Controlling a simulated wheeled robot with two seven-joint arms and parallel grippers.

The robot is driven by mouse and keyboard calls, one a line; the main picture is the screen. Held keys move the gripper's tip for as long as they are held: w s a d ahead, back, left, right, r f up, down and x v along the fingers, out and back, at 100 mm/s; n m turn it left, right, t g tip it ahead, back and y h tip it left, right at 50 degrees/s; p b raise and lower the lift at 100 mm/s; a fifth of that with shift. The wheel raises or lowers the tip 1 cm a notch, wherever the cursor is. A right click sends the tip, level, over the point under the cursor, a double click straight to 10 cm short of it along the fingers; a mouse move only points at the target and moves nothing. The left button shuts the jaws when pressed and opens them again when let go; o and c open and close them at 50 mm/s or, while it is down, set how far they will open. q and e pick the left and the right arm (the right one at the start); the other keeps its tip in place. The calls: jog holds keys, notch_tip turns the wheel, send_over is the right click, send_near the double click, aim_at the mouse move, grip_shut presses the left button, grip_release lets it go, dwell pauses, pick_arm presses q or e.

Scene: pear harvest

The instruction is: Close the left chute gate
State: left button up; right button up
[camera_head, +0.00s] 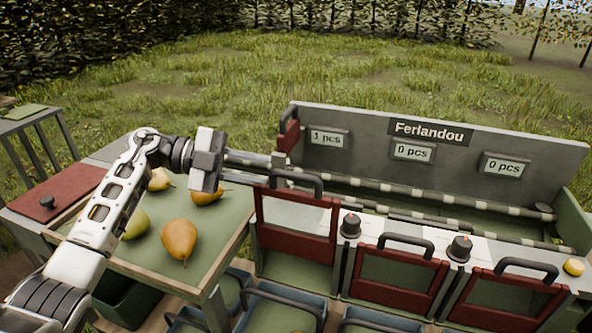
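The left chute gate (297,246), a red frame with a dark handle (308,177), stands at the left end of the sorting unit. It sits higher than the other gates, with a green opening (295,275) below it. My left gripper (279,169) reaches in from the left at the left end of this handle. Its two fingers are apart, one above the other in the picture. I cannot tell whether they touch the handle. My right gripper is not in view.
The middle gate (393,298) and right gate (500,318) sit lower, with dark handles. Dark knobs (350,226) stand between gates. Striped rollers (440,197) run behind. Several pears (179,240) lie on a green table (222,222). Blue crates (283,291) stand below the chutes.

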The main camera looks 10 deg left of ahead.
aim_at(281, 175)
pick_arm(q)
jog(key=p+x, duration=0.1)
jog(key=x, duration=0.7)
jog(key=shift+d, duration=0.1)
jog(key=shift+w+f, duration=0.1)
jog(key=shift+f, duration=0.05)
grip_shut()
